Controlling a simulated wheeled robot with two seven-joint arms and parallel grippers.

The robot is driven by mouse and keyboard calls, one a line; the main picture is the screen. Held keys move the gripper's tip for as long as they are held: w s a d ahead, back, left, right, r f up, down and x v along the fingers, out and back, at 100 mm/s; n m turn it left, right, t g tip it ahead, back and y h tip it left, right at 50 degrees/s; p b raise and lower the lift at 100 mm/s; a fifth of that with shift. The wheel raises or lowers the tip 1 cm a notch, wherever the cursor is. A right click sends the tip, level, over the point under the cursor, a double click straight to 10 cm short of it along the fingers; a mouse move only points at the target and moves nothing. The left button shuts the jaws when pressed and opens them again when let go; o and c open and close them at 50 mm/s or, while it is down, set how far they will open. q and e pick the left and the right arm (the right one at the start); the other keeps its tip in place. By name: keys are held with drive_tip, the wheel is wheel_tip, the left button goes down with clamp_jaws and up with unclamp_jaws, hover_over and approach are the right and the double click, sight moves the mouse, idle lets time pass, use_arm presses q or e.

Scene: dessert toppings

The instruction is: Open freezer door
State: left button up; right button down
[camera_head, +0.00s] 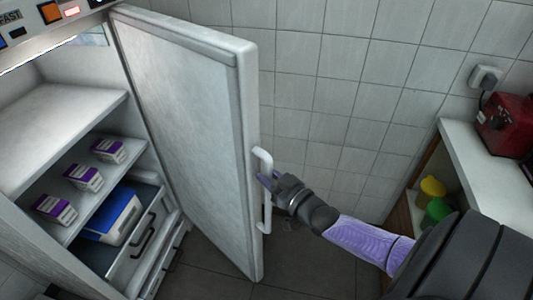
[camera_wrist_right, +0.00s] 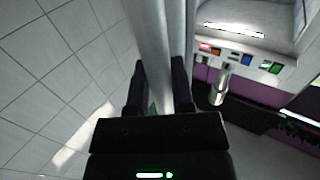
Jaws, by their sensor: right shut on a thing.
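The white freezer door (camera_head: 185,120) stands wide open in the head view, swung out to the right of the freezer (camera_head: 60,100). Its vertical white handle (camera_head: 267,215) is on the door's outer right edge. My right gripper (camera_head: 268,180) is shut on the handle. In the right wrist view the gripper's dark fingers (camera_wrist_right: 157,88) lie on both sides of the pale handle bar (camera_wrist_right: 150,45). Inside the freezer are shelves with several purple-and-white cartons (camera_head: 83,177) and a blue-lidded white box (camera_head: 107,218). My left gripper is not in view.
A tiled wall (camera_head: 330,80) stands behind the door. At the right is a white counter (camera_head: 480,165) with a red appliance (camera_head: 508,125); yellow (camera_head: 432,187) and green (camera_head: 437,210) containers are below it. Dark floor (camera_head: 215,280) shows under the door.

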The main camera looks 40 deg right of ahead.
drive_tip(key=c, duration=0.5)
unclamp_jaws()
drive_tip(key=s, duration=0.3)
drive_tip(key=s+p, duration=0.1)
drive_tip(key=s, duration=0.2)
drive_tip(key=s+p, duration=0.1)
drive_tip(key=s, duration=0.3)
drive_tip(key=shift+d, duration=0.25)
